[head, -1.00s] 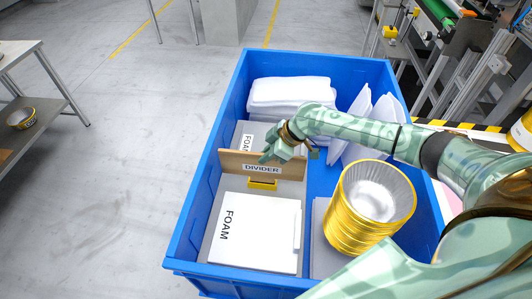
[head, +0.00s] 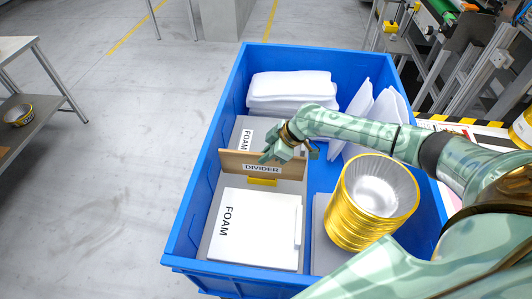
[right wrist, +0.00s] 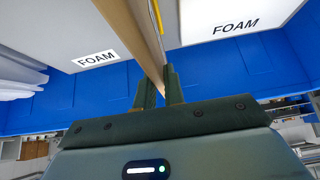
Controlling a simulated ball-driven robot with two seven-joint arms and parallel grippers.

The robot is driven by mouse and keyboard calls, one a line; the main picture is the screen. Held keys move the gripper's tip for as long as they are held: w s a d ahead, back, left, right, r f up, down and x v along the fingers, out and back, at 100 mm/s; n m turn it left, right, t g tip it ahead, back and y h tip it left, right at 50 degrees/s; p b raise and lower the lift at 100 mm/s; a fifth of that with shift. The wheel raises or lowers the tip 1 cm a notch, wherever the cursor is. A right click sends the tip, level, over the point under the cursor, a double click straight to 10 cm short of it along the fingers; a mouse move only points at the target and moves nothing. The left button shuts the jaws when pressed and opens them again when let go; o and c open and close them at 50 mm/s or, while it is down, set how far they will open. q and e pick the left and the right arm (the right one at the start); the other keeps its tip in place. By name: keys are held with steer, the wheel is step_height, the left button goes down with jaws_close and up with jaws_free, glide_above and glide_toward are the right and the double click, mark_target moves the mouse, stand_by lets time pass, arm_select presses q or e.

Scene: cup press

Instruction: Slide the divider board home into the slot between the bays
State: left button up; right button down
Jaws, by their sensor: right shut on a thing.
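The brown divider board (head: 230,162), labelled DIVIDER, stands upright across the left part of the blue crate, between two FOAM-labelled bays. A yellow slot piece (head: 262,182) shows just below its lower edge; whether the board sits in the slot is hidden. My right gripper (head: 268,156) is shut on the board's top edge, toward its right end. In the right wrist view the board (right wrist: 138,35) runs between the two fingers (right wrist: 159,90). My left gripper is not in view.
The blue crate (head: 185,225) holds a near white foam block (head: 255,225), a far foam piece (head: 241,128), white padding (head: 290,90), white sheets (head: 380,115) and a stack of gold cups (head: 365,205) at the right. Floor lies clear left of the crate.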

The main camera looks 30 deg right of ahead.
steer(key=shift+f, duration=0.25)
steer(key=c, duration=1.4)
jaws_free()
steer(key=shift+d+r, duration=0.1)
steer(key=shift+r, duration=0.05)
steer(key=p+v, duration=0.4)
steer(key=v, duration=1.2)
steer(key=shift+s, duration=0.15)
